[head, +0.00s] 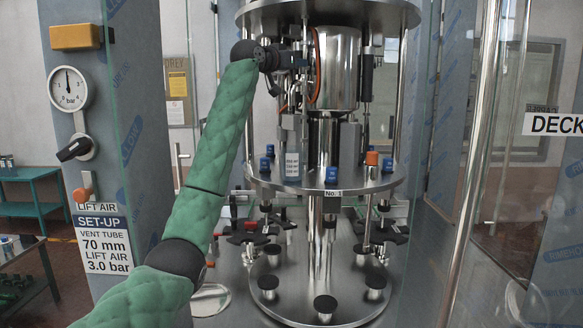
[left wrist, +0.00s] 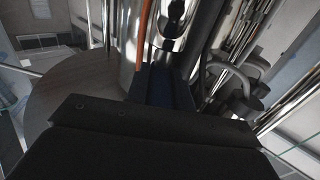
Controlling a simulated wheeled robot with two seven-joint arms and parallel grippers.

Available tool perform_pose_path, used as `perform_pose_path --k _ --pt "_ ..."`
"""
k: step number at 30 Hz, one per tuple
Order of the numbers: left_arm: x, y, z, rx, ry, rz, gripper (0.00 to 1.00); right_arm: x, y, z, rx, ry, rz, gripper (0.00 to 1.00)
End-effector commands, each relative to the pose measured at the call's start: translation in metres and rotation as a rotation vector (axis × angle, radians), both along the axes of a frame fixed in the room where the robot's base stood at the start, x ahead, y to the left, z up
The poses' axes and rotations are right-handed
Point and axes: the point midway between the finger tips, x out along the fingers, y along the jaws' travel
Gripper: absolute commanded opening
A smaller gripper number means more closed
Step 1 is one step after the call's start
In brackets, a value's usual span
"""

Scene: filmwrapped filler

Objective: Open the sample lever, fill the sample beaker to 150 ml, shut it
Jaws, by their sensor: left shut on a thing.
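My left gripper (head: 300,62) reaches in from the left to the side of the tall steel bowl (head: 338,70) of the filler. In the left wrist view the dark gripper body fills the bottom. It is shut on a dark blue piece (left wrist: 163,88) below a chrome fitting (left wrist: 171,22); this appears to be the sample lever. Most of it is hidden by the gripper, and I cannot tell its angle. I cannot make out the sample beaker or any liquid level for certain. My right gripper is not in view.
The round steel plate (head: 260,178) with blue knobs and an orange knob (head: 372,158) lies below the gripper. Upright posts surround the bowl. An orange tube (head: 316,70) runs close to my gripper. A pressure gauge (head: 70,88) is at the left.

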Motion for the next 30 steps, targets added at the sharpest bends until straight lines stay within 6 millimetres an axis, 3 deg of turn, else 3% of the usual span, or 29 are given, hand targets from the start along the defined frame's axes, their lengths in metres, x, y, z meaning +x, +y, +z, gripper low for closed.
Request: perform_pose_path --k 9,25,26,29,30 --pt "-0.0018 -0.0025 0.0006 0.002 0.001 0.121 0.00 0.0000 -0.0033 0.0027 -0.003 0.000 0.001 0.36" --pt "-0.0018 -0.0029 0.0003 0.001 0.002 0.144 0.00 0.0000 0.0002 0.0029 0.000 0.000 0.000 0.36" --pt "-0.0018 -0.0029 0.0004 0.001 0.002 0.144 0.26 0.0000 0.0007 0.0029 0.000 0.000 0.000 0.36" --pt "-0.0017 -0.0028 0.0002 0.002 0.003 0.144 0.45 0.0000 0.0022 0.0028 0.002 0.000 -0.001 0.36" --pt "-0.0017 -0.0030 0.0001 0.002 0.003 0.144 0.45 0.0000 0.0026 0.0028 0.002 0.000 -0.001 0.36"
